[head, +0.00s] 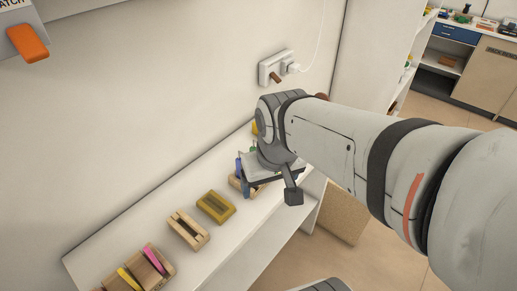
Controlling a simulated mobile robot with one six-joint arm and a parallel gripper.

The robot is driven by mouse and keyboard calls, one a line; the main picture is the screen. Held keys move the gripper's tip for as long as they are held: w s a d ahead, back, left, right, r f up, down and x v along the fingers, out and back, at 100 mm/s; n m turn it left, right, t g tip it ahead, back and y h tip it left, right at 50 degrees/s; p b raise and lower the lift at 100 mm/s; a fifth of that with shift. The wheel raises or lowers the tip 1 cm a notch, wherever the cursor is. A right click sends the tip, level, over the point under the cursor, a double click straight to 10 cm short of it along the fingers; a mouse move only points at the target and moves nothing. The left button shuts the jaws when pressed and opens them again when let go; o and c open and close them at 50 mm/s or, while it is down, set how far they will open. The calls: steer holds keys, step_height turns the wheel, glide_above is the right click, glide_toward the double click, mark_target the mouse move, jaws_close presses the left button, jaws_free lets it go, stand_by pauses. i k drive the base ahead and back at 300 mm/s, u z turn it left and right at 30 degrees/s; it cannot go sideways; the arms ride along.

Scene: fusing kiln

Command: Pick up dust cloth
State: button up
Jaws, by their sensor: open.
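My gripper (269,192) is open above the white shelf top, its two fingers apart and pointing down. My arm comes in from the right and covers the far part of the shelf. I cannot pick out a dust cloth for certain. A mustard-yellow rectangular piece (215,207) lies on the shelf just left of my gripper; I cannot tell whether it is cloth or a holder. Small yellow, green and blue things show partly behind my gripper, mostly hidden by it.
The white shelf (110,247) runs along the wall. A wooden holder (187,230) and a rack with pink and yellow pieces (143,268) stand nearer. A wall socket (276,67) has plugs. An orange switch (28,42) is at upper left. Open floor lies right of the shelf.

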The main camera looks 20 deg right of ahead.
mark_target(213, 205)
steer(key=u, duration=0.6)
steer(key=k, duration=0.85)
steer(key=z, duration=0.6)
